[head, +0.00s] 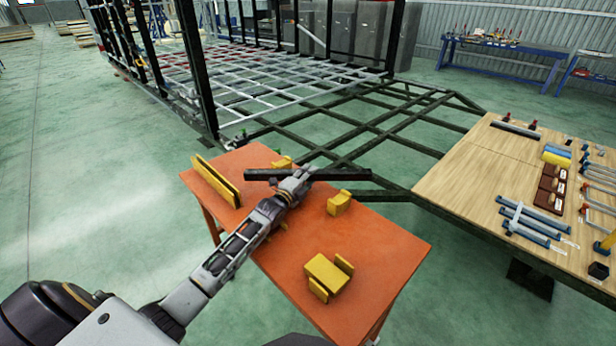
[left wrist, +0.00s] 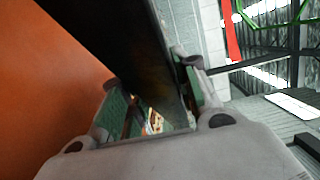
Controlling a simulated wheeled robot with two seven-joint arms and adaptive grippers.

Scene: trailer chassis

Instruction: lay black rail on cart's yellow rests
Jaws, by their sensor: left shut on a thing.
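The black rail (head: 342,174) is a straight dark bar, roughly level across the head view above the far part of the orange-topped cart (head: 262,222). My left gripper (head: 297,179) is shut on the rail near its middle. In the left wrist view the rail (left wrist: 110,42) runs between the two fingers (left wrist: 152,108). One yellow rest (head: 283,161) shows just behind the rail, and another yellow rest (head: 340,204) shows in front of its right part. I cannot tell whether the rail touches either one. My right gripper is not in view.
A long yellow piece (head: 215,181) stands at the cart's left edge, and yellow blocks (head: 327,273) sit nearer its front. The dark trailer frame (head: 370,135) lies just behind the cart. A wooden bench (head: 460,180) with tools stands at the right. Floor at left is clear.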

